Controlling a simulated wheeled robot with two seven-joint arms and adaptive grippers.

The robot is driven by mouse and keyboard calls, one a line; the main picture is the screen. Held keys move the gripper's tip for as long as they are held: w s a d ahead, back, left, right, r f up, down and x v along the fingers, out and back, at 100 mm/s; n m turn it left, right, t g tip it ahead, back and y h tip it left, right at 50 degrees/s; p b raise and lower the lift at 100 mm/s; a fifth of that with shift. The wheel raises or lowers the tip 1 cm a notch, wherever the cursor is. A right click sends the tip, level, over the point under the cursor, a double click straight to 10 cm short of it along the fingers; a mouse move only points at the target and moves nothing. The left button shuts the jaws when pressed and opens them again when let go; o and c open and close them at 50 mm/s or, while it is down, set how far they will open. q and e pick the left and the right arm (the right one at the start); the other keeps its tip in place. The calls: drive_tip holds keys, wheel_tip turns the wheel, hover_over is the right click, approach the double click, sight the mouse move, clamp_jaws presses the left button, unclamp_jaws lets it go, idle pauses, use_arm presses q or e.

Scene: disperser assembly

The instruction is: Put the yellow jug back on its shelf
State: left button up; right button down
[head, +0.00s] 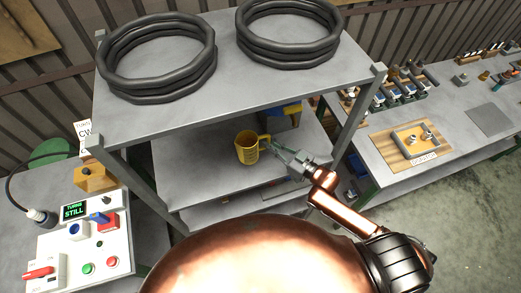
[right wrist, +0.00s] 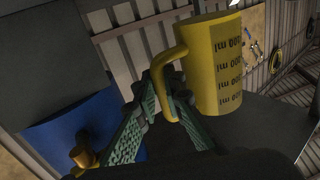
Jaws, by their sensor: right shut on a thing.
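The yellow jug (head: 247,150) is upright over the middle board (head: 208,160) of the grey shelf unit. I cannot tell whether its base touches the board. My right gripper (head: 272,145) reaches in from the right and is shut on the jug's handle. In the right wrist view the jug (right wrist: 222,65) shows dark ml markings, and its handle is between the green fingers of my gripper (right wrist: 166,95). My left gripper is not in view.
A blue and yellow object (head: 284,117) stands behind the jug on the right of the same board. Black hose coils (head: 158,60) lie on the top board, and a post (head: 357,122) rises right of my gripper. The board's left part is clear.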

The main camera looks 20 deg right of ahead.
drive_tip(key=a+f, duration=0.1)
drive_tip(key=w+a+f, duration=0.1)
drive_tip(key=w+f, duration=0.1)
drive_tip(key=f, duration=0.1)
drive_tip(key=shift+a, duration=0.4)
drive_tip(key=shift+f, duration=1.5)
drive_tip(key=shift+f, duration=0.1)
drive_tip(key=c, duration=2)
unclamp_jaws()
drive_tip(key=shift+s+d, duration=0.1)
drive_tip(key=shift+d, duration=0.1)
drive_tip(key=b+v, duration=0.1)
drive_tip(key=v, duration=1)
drive_tip(key=shift+s+d+b, duration=0.2)
drive_tip(key=shift+s+b, duration=0.1)
